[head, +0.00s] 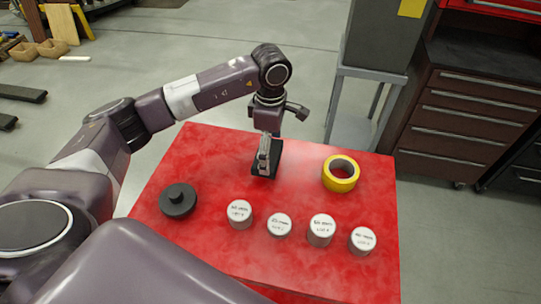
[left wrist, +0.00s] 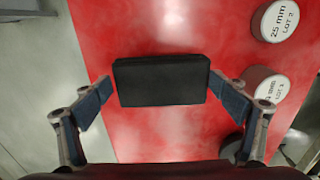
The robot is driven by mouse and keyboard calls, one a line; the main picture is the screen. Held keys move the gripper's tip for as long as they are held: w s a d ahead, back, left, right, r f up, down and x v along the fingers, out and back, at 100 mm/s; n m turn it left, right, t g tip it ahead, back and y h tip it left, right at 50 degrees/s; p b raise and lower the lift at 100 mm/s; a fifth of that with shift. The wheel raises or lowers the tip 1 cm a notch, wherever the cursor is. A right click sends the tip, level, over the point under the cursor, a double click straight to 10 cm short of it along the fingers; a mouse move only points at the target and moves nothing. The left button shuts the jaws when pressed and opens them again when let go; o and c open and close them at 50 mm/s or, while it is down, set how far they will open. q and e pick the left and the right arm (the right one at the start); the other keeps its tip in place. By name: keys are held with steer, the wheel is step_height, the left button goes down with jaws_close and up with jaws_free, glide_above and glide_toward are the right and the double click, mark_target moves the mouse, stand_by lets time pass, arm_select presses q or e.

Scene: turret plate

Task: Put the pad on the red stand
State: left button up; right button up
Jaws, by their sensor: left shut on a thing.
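The pad is a black rectangular block (head: 276,158) over the back part of the red stand top (head: 215,150). I cannot tell whether it touches the stand or is held just above it. My left gripper (head: 264,158) points down from above and is shut on the pad, hiding part of it in the head view. In the left wrist view, the pad (left wrist: 160,80) sits between the two blue-padded fingers, one at each short end, over the red surface (left wrist: 150,135). My right gripper is not in view.
A yellow tape roll (head: 340,174) lies right of the pad. A black round knobbed piece (head: 178,200) is at the left. Several white-topped labelled cylinders (head: 279,225) stand in a row nearer me. A grey cabinet (head: 385,35) and a brown drawer chest (head: 465,115) stand behind.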

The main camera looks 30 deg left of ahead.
mark_target(270, 154)
arm_select(q)
step_height(270, 154, down, 3)
steer(key=shift+r+p, duration=0.2)
steer(key=shift+p, duration=0.15)
steer(key=shift+f, duration=0.45)
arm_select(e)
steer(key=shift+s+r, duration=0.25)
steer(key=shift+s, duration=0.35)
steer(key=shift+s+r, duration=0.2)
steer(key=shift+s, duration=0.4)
arm_select(q)
steer(key=shift+f, duration=0.1)
steer(key=o, duration=0.9)
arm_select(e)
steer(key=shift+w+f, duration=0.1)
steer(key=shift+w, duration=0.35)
